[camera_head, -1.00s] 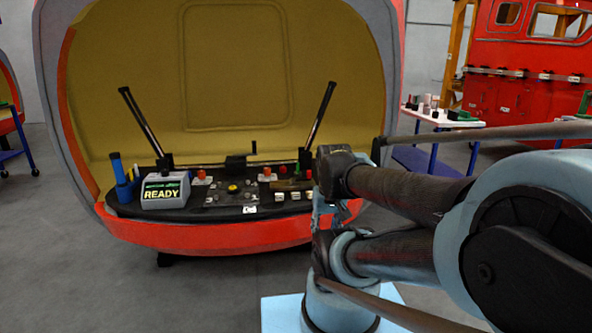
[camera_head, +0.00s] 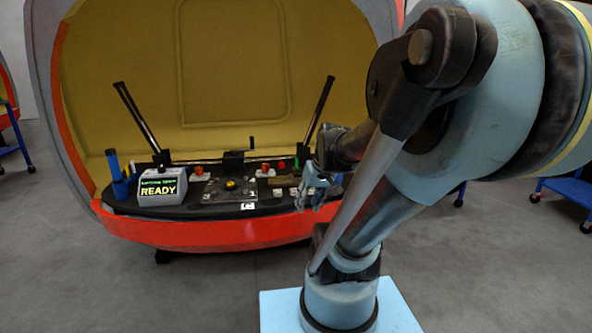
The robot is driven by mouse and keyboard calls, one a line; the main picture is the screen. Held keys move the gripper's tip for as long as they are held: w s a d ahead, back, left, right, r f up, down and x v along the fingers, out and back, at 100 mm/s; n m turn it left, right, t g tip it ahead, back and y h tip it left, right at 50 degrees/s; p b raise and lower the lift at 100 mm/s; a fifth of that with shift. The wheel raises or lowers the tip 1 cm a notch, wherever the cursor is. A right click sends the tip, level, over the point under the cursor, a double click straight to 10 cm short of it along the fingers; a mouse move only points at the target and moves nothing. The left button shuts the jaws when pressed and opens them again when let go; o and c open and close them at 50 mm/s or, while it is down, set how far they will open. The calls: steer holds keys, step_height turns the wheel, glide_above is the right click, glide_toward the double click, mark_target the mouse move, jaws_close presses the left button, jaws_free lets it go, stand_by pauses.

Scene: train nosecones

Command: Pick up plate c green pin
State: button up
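A small green upright piece (camera_head: 307,160) shows at the back right of the black console, just left of my arm. It is too small to tell whether it is the plate c green pin, and no plate label is readable. My gripper (camera_head: 309,203) hangs over the right part of the console, in front of and below the green piece in the picture. Its fingers look spread apart, with nothing seen between them. My arm hides the console's far right end.
The black console (camera_head: 150,208) sits in a red-rimmed nosecone (camera_head: 190,235). Two long black levers (camera_head: 137,115) (camera_head: 319,110) rise from it. A box reading READY (camera_head: 160,188) and blue cylinders (camera_head: 115,166) stand at left. Open grey floor (camera_head: 200,290) lies in front.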

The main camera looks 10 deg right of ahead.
steer(key=w+r+n+t+y, duration=0.1)
steer(key=w+r+t+y, duration=0.1)
steer(key=w, duration=0.8)
steer(key=n+t+y, duration=0.2)
steer(key=t, duration=0.4)
glide_toward(296, 159)
steer(key=x, duration=0.5)
steer(key=shift+f, duration=0.4)
steer(key=shift+w+r+x, duration=0.1)
steer(key=shift+x, duration=1.25)
steer(key=shift+w+r+x, duration=0.1)
steer(key=shift+x, duration=1.25)
steer(key=shift+d, duration=0.2)
jaws_close()
